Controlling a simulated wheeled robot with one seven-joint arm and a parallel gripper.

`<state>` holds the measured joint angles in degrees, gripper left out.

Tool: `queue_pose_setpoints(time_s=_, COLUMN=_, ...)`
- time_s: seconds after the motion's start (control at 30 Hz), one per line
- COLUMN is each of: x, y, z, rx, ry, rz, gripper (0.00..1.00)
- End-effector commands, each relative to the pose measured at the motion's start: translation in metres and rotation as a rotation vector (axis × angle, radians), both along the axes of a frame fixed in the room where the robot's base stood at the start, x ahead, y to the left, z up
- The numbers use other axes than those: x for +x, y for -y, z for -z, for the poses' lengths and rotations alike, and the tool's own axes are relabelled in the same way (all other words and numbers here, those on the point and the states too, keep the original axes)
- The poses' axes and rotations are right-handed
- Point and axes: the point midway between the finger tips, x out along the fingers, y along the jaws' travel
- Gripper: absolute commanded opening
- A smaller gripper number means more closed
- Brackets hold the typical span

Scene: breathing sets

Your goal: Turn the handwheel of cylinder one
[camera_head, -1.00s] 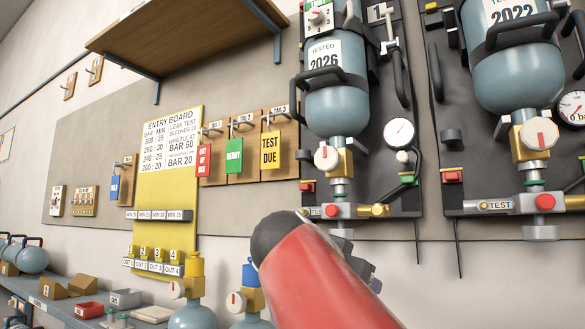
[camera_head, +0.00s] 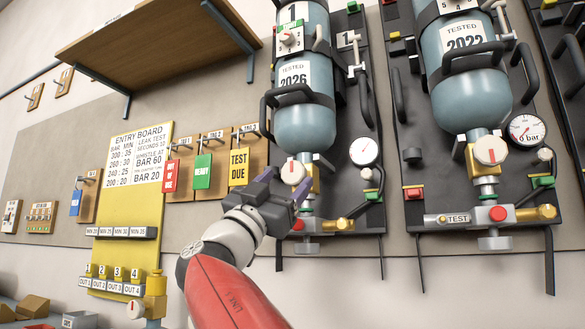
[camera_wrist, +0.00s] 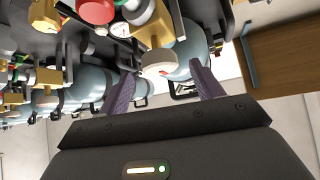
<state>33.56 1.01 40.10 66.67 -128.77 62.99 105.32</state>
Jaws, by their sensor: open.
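Cylinder one (camera_head: 306,127) is a blue-grey bottle hung valve-down on a dark backboard, labelled TESTED 2026. Its handwheel (camera_head: 293,172) is a white knob with a red mark on the brass valve under the bottle. In the wrist view a pale handwheel (camera_wrist: 160,62) appears between my two fingers and just ahead of them. My gripper (camera_head: 289,182) is open and empty, with its purple fingers at the handwheel. I cannot tell whether either finger touches it. The gripper hides part of the fittings below left of the valve.
A gauge (camera_head: 365,151) and hose sit right of the valve; a red button (camera_head: 298,224) lies below. A second cylinder (camera_head: 470,95), marked 2022, hangs on the right. The yellow entry board (camera_head: 125,220) and tags (camera_head: 240,166) are left. A wooden shelf (camera_head: 150,40) juts out above left.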

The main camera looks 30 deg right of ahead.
Motion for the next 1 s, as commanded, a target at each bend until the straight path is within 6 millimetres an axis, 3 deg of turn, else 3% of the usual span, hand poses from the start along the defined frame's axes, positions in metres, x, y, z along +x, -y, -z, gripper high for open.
queue_pose_setpoints(time_s=0.2, x=0.010, y=0.023, z=-0.026, rx=0.001, ry=-0.001, rz=0.001, gripper=0.66)
queue_pose_setpoints(time_s=0.63, x=0.013, y=0.031, z=-0.031, rx=0.000, ry=-0.001, rz=0.000, gripper=0.66)
queue_pose_setpoints(time_s=1.0, x=0.013, y=0.030, z=-0.031, rx=0.000, ry=-0.001, rz=0.000, gripper=0.21)
